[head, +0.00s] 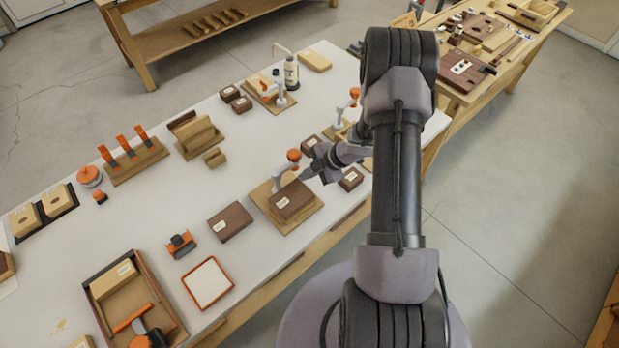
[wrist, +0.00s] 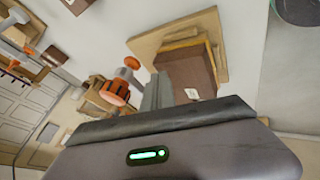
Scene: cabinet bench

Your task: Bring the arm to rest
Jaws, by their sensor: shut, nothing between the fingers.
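My gripper (head: 314,172) is over the front part of the white bench top, just right of a dark brown block (head: 291,200) that lies on a light wooden board (head: 266,193). Its fingers are shut with nothing between them. In the wrist view the gripper's shut fingers (wrist: 158,92) show beside the brown block (wrist: 188,75) and its board. I cannot tell whether the fingers touch the block. My arm reaches in from the right side of the head view and covers part of the bench.
A white and orange clamp (head: 285,170) stands at the board's back edge. Another brown block (head: 230,222), a white orange-rimmed tray (head: 208,283) and a wooden box (head: 134,300) lie to the left. Small brown blocks (head: 351,179) lie right of the gripper. Open floor (head: 510,230) is at the right.

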